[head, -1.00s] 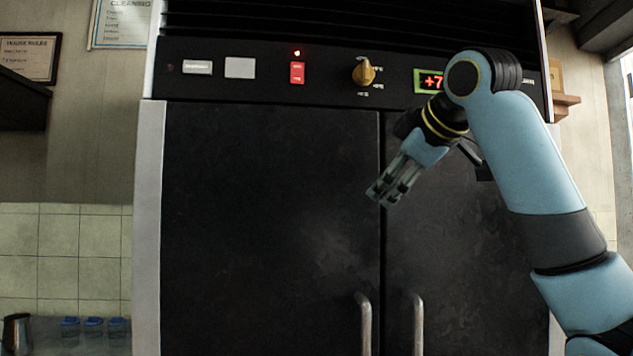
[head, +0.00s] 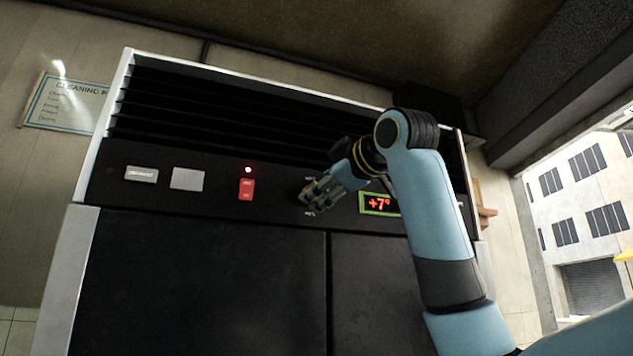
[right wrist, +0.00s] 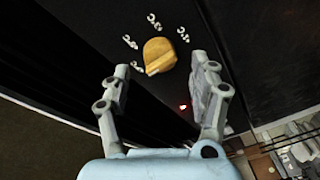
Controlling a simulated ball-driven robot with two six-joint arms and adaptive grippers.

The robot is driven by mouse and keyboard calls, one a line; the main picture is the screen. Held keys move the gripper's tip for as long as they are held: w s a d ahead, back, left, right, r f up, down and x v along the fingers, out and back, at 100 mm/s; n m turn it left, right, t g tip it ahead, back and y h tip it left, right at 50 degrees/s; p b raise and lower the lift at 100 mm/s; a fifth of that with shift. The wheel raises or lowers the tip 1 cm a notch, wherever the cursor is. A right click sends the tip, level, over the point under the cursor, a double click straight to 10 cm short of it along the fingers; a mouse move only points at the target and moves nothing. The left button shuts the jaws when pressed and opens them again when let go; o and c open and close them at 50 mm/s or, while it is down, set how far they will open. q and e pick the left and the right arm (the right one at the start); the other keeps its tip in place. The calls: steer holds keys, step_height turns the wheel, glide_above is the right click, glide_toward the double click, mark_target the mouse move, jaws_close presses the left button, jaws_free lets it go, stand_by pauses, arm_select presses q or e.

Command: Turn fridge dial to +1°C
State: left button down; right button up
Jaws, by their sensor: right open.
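The fridge (head: 200,290) is a dark cabinet with a black control panel along its upper front. Its yellow dial shows in the right wrist view (right wrist: 159,55), with small white markings around it that I cannot read. In the head view my right gripper (head: 312,197) covers most of the dial. The right gripper is open and empty; in the right wrist view its fingers (right wrist: 163,88) stand apart, with the dial beyond and between them, apparently not gripped. The display (head: 379,203) right of the dial reads +7°. My left gripper is not in view.
On the panel, left of the dial, are a red switch (head: 246,189) with a lit red lamp (head: 248,169) above it, a white plate (head: 187,179) and a label (head: 142,174). Vent slats (head: 240,120) run above. A framed cleaning notice (head: 65,103) hangs on the left wall.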

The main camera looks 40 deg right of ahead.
steer(key=w, duration=0.2)
steer(key=shift+w+d+p, duration=0.1)
steer(key=shift+w+p, duration=0.25)
steer(key=shift+c, duration=0.7)
steer(key=c, duration=1)
